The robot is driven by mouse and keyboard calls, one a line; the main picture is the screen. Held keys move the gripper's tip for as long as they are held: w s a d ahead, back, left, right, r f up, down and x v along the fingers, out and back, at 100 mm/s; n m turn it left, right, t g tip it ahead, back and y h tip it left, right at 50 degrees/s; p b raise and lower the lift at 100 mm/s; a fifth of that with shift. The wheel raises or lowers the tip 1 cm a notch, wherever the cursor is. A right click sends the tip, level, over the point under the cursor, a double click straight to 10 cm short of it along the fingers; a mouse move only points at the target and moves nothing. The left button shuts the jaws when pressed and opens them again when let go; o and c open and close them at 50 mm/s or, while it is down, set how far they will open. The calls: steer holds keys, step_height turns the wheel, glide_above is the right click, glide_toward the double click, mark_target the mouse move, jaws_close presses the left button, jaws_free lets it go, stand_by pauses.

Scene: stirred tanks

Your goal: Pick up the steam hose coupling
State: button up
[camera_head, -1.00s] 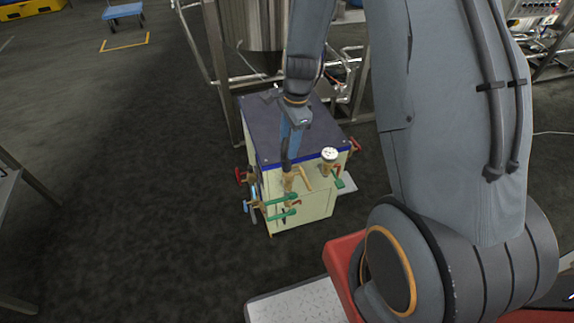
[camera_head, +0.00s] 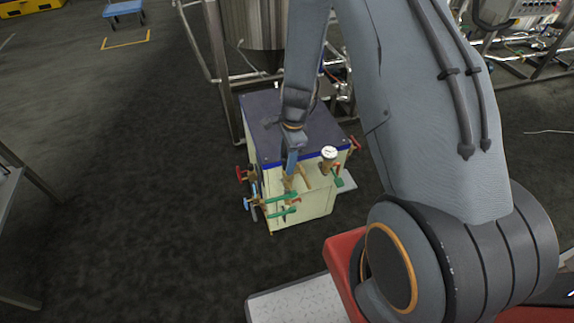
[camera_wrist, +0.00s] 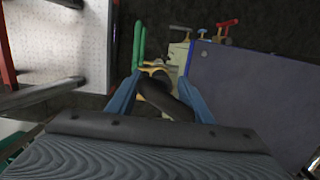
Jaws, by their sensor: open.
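My gripper (camera_head: 291,166) points down at the front top edge of the cream cabinet (camera_head: 305,210), near its brass fittings. In the wrist view my gripper (camera_wrist: 160,77) has its two blue fingers apart. A dark, curved, hose-like piece (camera_wrist: 168,101), which looks like the steam hose coupling, lies between the fingers. A brass fitting (camera_wrist: 155,71) shows at its far end. I cannot tell whether the fingers touch the dark piece. In the head view my gripper mostly hides this spot.
Green-handled valves (camera_head: 282,213), a red-handled valve (camera_head: 240,174) and a pressure gauge (camera_head: 329,153) crowd the cabinet front. A steel tank (camera_head: 253,25) on a pipe frame stands behind. A table edge (camera_head: 8,205) is at far left. The floor between is clear.

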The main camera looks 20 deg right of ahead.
jaws_close()
